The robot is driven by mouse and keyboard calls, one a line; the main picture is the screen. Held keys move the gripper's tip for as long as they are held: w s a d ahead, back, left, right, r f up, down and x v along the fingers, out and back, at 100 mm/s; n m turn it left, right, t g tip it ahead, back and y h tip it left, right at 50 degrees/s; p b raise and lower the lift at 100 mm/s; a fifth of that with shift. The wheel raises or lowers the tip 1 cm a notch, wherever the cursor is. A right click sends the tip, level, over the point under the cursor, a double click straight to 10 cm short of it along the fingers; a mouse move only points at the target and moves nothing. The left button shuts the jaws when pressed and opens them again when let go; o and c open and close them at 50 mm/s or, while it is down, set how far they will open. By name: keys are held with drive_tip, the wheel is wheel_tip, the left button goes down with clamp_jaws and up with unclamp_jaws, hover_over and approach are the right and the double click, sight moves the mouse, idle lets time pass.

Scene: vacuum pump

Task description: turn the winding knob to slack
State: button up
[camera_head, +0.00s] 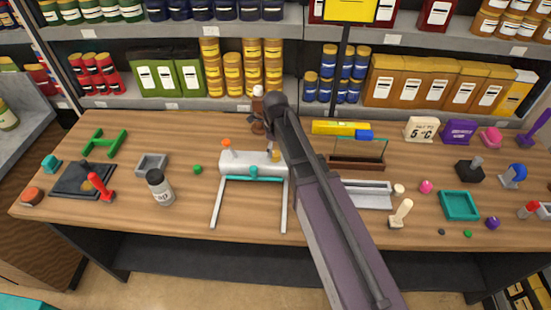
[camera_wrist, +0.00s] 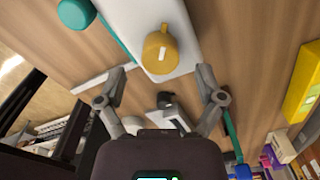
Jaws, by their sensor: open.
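A white cylindrical body (camera_head: 250,168) rests on a stand with two grey legs and a teal bar at mid-table in the head view. A yellow knob (camera_head: 276,156) sits at its right end, and an orange knob (camera_head: 226,144) on its left end. In the wrist view the yellow knob (camera_wrist: 160,52) has a small pointer tab and stands on the white body (camera_wrist: 150,18). My gripper (camera_wrist: 163,74) is open, its fingers spread to either side just short of the knob, with nothing between them. My arm hides most of the gripper in the head view.
A yellow box (camera_head: 335,127) and a grey tray (camera_head: 368,194) lie to the right. Shelves of goods line the back.

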sight(275, 153)
drive_tip(key=shift+f+b, duration=1.3)
drive_tip(key=shift+f, duration=0.3)
drive_tip(key=c, duration=1.1)
drive_tip(key=shift+d, duration=0.15)
drive_tip(key=shift+c, duration=0.2)
